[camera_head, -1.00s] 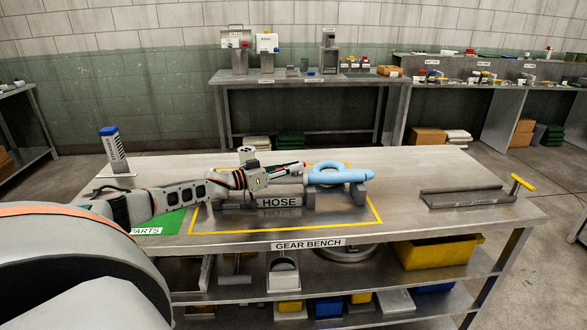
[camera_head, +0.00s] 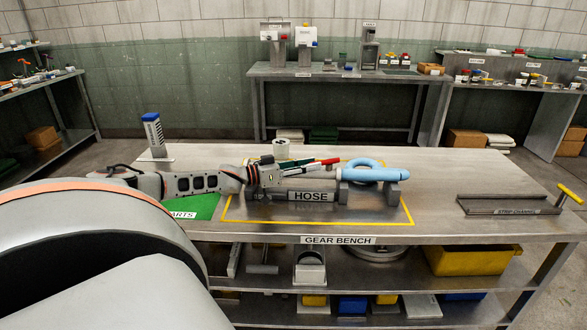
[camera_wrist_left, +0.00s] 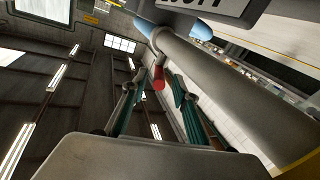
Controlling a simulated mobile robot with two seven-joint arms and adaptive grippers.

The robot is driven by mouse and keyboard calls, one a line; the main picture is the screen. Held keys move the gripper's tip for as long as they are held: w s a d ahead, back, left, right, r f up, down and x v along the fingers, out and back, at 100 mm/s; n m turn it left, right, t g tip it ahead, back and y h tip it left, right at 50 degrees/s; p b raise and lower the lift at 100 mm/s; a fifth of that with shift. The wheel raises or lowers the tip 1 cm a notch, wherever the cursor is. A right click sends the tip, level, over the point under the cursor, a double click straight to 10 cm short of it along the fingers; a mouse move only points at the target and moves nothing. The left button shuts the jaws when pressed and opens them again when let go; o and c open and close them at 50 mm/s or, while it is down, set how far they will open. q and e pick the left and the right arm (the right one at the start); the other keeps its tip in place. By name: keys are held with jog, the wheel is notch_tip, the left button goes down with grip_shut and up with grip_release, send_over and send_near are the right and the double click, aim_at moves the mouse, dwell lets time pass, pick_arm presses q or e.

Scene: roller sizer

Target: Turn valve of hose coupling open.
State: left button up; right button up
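The hose coupling lies on the bench in a holder labelled HOSE (camera_head: 311,196). Its light blue hose (camera_head: 385,175) with a blue loop (camera_head: 362,164) is at the right. In the left wrist view, its grey pipe (camera_wrist_left: 225,85) runs diagonally, with blue (camera_wrist_left: 150,18) at its far end. A small red-ended valve handle (camera_head: 330,161) stands out from the coupling; in the wrist view its red end (camera_wrist_left: 159,77) shows between the fingertips. My left gripper (camera_head: 304,166) is open at the handle; contact cannot be told. My right gripper is out of view.
The gear bench (camera_head: 450,185) is clear between the hose and the strip channel (camera_head: 505,204). A blue-topped block (camera_head: 153,133) stands at the back left, beyond the green parts mat (camera_head: 203,206).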

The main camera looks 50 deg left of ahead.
pick_arm(q)
jog(key=shift+v, duration=2.85)
jog(key=shift+d, duration=0.1)
